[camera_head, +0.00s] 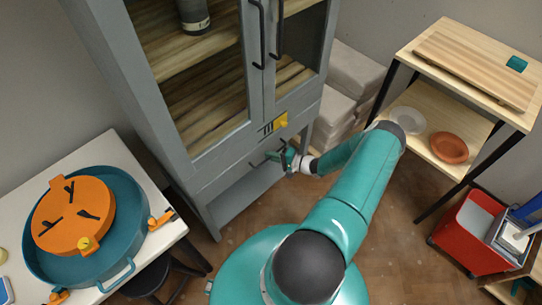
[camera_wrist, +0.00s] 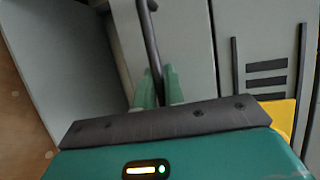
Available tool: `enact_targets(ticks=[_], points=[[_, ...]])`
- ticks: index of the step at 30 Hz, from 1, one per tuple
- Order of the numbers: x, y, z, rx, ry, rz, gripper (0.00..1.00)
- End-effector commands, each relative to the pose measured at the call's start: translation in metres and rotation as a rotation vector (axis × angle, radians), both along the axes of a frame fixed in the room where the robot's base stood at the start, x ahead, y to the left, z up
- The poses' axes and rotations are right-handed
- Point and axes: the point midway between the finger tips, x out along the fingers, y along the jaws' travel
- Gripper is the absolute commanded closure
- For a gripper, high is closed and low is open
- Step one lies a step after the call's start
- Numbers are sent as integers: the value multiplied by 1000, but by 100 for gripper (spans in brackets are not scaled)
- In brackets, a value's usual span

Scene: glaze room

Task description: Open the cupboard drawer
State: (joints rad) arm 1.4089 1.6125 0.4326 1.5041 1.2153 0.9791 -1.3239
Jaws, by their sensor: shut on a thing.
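The grey cupboard (camera_head: 120,75) stands at the centre left in the head view, with two glazed doors above a drawer (camera_head: 225,178). The drawer has a dark bar handle (camera_head: 257,163). My gripper (camera_head: 287,160) is at the right part of this handle. In the wrist view the green fingers of my gripper (camera_wrist: 160,90) are closed on the dark handle (camera_wrist: 150,35), one on each side, in front of the grey drawer front (camera_wrist: 188,45). The drawer front looks about flush with the cupboard; I cannot make out a gap. My fingers hide part of the handle.
Tall dark door handles (camera_head: 259,35) and a yellow piece (camera_head: 280,122) sit above the drawer. A white table (camera_head: 115,150) with a blue tray (camera_head: 128,222) is at left. A wooden shelf unit (camera_head: 470,100) and a red bin (camera_head: 462,232) are at right. A stool (camera_head: 150,283) stands near the table.

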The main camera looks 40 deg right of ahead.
Motion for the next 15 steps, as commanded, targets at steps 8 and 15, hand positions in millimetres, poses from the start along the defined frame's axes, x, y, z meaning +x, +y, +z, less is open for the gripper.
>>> enact_targets(ticks=[8, 15], points=[[-35, -2, 0, 1, 2, -3, 100], [-95, -4, 0, 1, 2, -4, 100]])
